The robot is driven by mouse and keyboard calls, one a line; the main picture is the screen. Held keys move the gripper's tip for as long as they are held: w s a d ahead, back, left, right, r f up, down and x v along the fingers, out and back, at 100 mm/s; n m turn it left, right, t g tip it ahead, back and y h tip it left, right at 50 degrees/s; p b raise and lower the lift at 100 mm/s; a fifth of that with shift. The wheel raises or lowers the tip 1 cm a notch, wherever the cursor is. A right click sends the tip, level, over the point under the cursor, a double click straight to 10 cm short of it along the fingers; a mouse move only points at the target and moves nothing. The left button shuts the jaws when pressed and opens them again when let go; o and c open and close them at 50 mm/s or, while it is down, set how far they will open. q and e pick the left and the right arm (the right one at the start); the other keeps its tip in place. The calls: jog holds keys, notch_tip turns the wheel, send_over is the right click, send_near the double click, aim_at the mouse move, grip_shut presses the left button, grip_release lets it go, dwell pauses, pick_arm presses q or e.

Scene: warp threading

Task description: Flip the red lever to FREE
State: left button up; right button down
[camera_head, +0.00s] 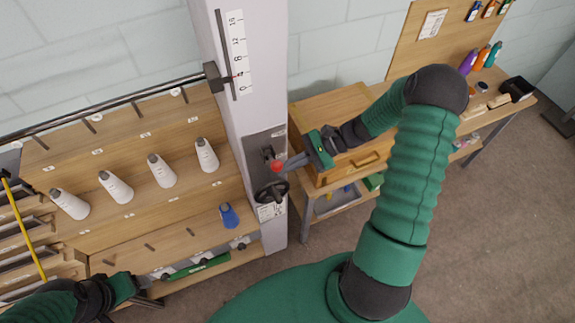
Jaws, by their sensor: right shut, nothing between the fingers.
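The red lever (277,166) shows as a small red knob on a dark bracket on the front of the light grey column (233,110). My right gripper (288,163) is at the knob's right side, its grey fingers shut and nothing held. Its tips look close to the knob or touching it; I cannot tell which. The lever's FREE marking is too small to read. My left gripper (146,282) is low at the left, by the lower shelf and far from the lever; its fingers are too unclear to tell open from shut.
A black handwheel (271,190) sits just below the lever. A rack (120,150) with several white cones and a blue cone (229,215) stands left of the column. A wooden cabinet (335,105) is right behind my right gripper. Open floor (500,230) lies at the right.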

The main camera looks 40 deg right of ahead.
pick_arm(q)
jog(key=f+b, duration=0.2)
jog(key=f, duration=0.1)
jog(key=f+b, duration=0.2)
jog(key=shift+s+d, duration=0.1)
jog(key=shift+d, duration=0.15)
pick_arm(e)
jog(key=s+d+r, duration=0.2)
jog(key=d, duration=0.6)
jog(key=shift+d+r, duration=0.15)
jog(key=shift+d, duration=0.25)
pick_arm(q)
jog(key=shift+d, duration=0.1)
pick_arm(e)
jog(key=shift+s+d, duration=0.1)
